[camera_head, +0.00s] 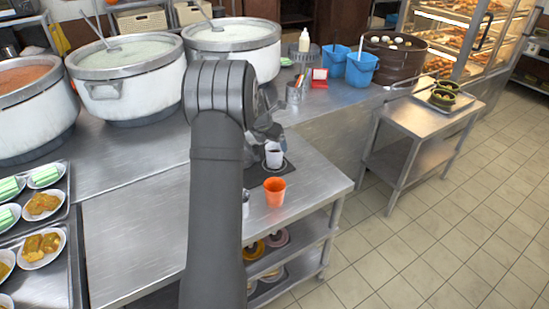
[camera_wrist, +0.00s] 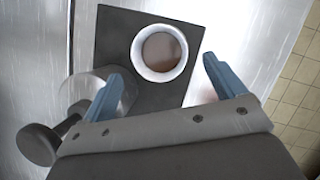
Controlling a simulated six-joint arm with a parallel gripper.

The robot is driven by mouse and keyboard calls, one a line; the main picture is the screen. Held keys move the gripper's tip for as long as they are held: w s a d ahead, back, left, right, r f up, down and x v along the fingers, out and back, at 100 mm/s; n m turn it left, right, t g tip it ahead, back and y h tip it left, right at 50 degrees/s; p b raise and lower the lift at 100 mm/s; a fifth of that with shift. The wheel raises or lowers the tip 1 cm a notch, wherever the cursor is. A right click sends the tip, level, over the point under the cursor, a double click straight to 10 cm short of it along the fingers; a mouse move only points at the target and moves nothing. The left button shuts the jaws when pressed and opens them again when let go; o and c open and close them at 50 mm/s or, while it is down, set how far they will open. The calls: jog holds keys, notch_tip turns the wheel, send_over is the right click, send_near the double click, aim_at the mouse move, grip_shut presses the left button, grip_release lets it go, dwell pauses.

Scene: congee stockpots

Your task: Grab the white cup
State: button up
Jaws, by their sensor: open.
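The white cup (camera_head: 274,157) stands upright on a dark square mat (camera_head: 289,168) on the steel table. In the wrist view the white cup (camera_wrist: 136,62) is seen from above, its round rim facing the camera and a brownish inside showing. My gripper (camera_wrist: 162,72) is open, its two blue fingers pointing towards the cup. The cup lies just ahead of the gap between the fingertips, and nothing is held. In the head view my gripper (camera_head: 266,133) is just above and behind the cup, partly hidden by my arm.
An orange cup (camera_head: 274,192) stands in front of the white cup. A metal cup (camera_head: 246,203) is partly hidden by my arm. In the wrist view a shiny see-through or metal vessel (camera_wrist: 91,88) lies close to the left finger. Large stockpots (camera_head: 128,78) stand behind left.

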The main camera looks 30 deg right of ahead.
aim_at(275, 154)
jog(key=x, duration=0.8)
jog(key=shift+d+f, duration=0.15)
jog(key=shift+f, duration=0.15)
jog(key=c, duration=1.3)
jog(key=shift+o, duration=0.2)
jog(key=shift+r, duration=0.15)
